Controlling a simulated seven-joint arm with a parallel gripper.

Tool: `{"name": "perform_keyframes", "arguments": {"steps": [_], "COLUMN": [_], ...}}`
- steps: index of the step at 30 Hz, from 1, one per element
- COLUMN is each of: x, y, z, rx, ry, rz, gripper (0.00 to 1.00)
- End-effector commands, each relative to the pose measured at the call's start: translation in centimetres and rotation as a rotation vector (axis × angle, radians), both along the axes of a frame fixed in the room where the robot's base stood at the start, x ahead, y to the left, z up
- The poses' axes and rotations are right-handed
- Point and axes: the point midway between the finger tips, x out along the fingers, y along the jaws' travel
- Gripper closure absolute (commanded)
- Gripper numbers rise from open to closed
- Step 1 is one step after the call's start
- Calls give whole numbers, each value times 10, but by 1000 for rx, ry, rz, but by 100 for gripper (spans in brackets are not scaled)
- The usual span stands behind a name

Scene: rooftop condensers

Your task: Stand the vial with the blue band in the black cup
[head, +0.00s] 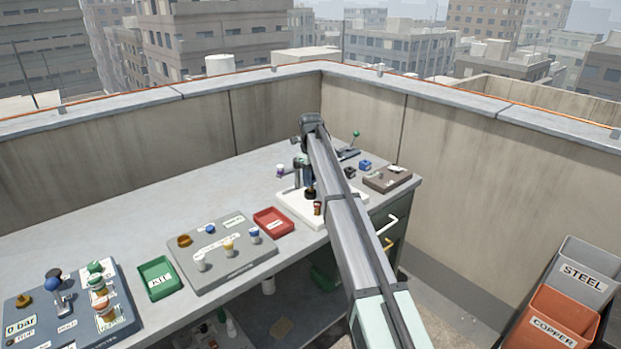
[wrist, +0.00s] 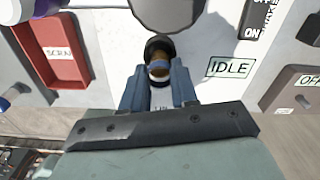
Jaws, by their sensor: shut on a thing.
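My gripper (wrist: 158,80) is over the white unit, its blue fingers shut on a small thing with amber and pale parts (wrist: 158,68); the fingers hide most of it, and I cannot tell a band. In the head view my gripper (head: 309,178) is pointing down. A black round thing, perhaps the black cup (wrist: 160,44), shows just beyond the fingertips; I cannot tell whether it touches the held thing. A pale vial with a blue top or band (head: 254,235) stands on the grey rack, left of my gripper.
A red tray (head: 289,222) lies left of the white unit (head: 288,203). A small amber-and-red thing (head: 317,208) is near the unit's front. A purple-and-white thing (head: 280,170) stands behind left. A brown box (head: 398,171) and blue items are right. A green tray (head: 171,289) is farther left.

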Motion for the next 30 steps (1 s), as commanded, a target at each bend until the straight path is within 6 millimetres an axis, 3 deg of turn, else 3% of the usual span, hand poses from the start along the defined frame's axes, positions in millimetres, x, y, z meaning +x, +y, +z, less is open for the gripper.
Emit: {"name": "perform_keyframes", "arguments": {"steps": [30], "x": [0], "y": [0], "z": [-14], "rx": [0], "ry": [0], "rz": [0], "gripper": [100]}}
